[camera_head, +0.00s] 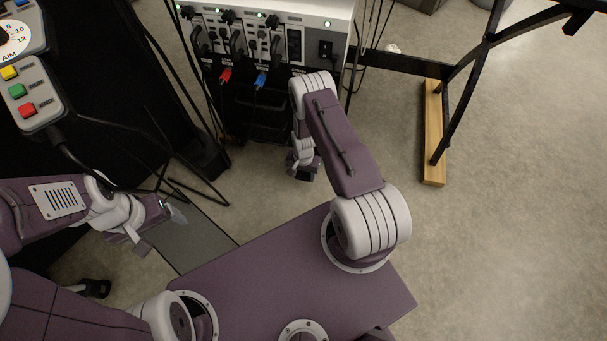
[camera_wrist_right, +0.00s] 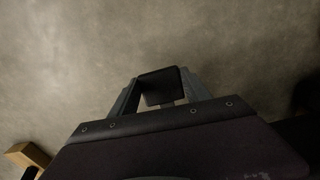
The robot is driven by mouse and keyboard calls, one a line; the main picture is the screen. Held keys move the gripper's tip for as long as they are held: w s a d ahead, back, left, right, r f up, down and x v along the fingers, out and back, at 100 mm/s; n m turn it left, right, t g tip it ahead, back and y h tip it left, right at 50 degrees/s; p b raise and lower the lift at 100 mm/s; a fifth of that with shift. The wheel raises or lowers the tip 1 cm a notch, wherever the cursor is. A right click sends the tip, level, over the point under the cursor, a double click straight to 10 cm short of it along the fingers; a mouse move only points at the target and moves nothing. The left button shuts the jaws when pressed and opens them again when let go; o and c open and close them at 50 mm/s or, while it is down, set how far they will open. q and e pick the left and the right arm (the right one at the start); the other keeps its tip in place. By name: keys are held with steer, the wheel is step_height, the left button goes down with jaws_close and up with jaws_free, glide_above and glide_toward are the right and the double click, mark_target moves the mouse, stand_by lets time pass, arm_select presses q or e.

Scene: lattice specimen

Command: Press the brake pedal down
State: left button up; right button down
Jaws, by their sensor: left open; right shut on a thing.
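My right gripper (camera_head: 303,165) hangs low over the floor in front of the equipment rack. In the right wrist view, its fingers (camera_wrist_right: 160,92) are shut on a small dark block (camera_wrist_right: 158,82) against the bare floor. I cannot tell whether this block is the brake pedal. My left gripper (camera_head: 160,218) is open at the left, near a flat grey panel (camera_head: 192,240). A black fitting (camera_head: 95,289) sits low at the left, partly hidden by my arm. I cannot make out the brake pedal for certain in either view.
The equipment rack (camera_head: 318,22) with cables stands at the top centre. A black frame on a wooden foot (camera_head: 433,140) is to the right; a wooden piece also shows in the right wrist view (camera_wrist_right: 27,156). A button box (camera_head: 30,95) is at upper left. Floor is clear at right.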

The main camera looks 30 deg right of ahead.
mark_target(303, 177)
steer(key=c, duration=0.5)
jaws_free()
steer(key=shift+s+a+f, duration=0.1)
steer(key=shift+s+a, duration=0.05)
steer(key=shift+s, duration=0.1)
steer(key=shift+w, duration=0.15)
steer(key=shift+r, duration=0.25)
step_height(303, 177, up, 9)
steer(key=p, duration=0.5)
steer(key=shift+f+p, duration=0.15)
steer(key=shift+p, duration=0.15)
